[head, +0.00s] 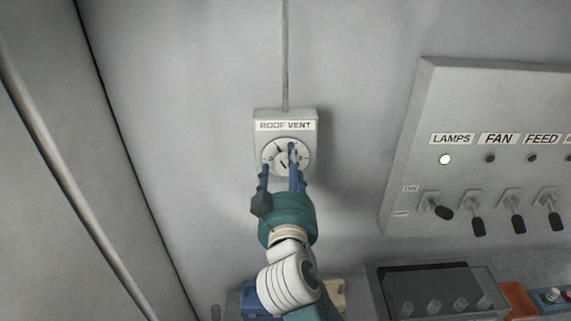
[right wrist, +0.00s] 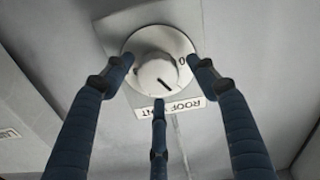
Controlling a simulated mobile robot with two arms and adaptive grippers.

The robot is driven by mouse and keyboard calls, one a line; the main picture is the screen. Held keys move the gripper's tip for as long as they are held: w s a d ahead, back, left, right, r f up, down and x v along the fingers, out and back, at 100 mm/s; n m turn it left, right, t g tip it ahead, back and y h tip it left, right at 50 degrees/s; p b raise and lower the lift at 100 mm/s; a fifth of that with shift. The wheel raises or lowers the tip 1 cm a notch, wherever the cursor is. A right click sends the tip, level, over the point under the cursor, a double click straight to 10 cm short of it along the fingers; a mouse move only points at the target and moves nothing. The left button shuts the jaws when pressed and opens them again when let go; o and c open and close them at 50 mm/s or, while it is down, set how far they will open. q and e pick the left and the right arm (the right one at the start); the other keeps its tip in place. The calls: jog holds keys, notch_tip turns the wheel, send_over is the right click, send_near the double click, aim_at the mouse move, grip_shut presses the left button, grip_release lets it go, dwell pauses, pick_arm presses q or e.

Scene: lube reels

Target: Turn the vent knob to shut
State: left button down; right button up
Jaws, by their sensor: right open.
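The vent knob (head: 284,160) is a round white knob on a pale dial, in a wall box (head: 262,128) labelled ROOF VENT. In the right wrist view the knob (right wrist: 152,76) shows a dark pointer line slanting towards the lower right. A 0 mark shows at the dial's right edge there. My right gripper (head: 281,164) is at the dial, with its blue fingers spread. In the right wrist view the gripper (right wrist: 159,84) is open around the knob, with gaps between fingers and knob. The fingers partly hide the dial in the head view. My left gripper is not in view.
A switch panel (head: 465,110) with LAMPS, FAN and FEED labels and several levers is on the right; the LAMPS light is lit. A dark box (head: 436,272), an orange item (head: 517,300) and a blue item (head: 254,300) are below. The wall around the vent box is bare.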

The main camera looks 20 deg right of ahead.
jog(key=shift+s, duration=0.1)
jog(key=shift+s+a, duration=0.1)
jog(key=shift+c, duration=0.7)
jog(key=shift+r, duration=0.1)
jog(key=c, duration=0.9)
jog(key=shift+r, duration=0.15)
jog(key=shift+c, duration=0.3)
jog(key=shift+r+n, duration=0.1)
jog(key=shift+n, duration=2)
jog(key=n, duration=0.4)
jog(key=shift+a+n, duration=0.1)
jog(key=shift+n, duration=0.2)
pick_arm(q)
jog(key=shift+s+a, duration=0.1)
pick_arm(e)
jog(key=shift+f+n, duration=0.2)
jog(key=shift+n, duration=1.4)
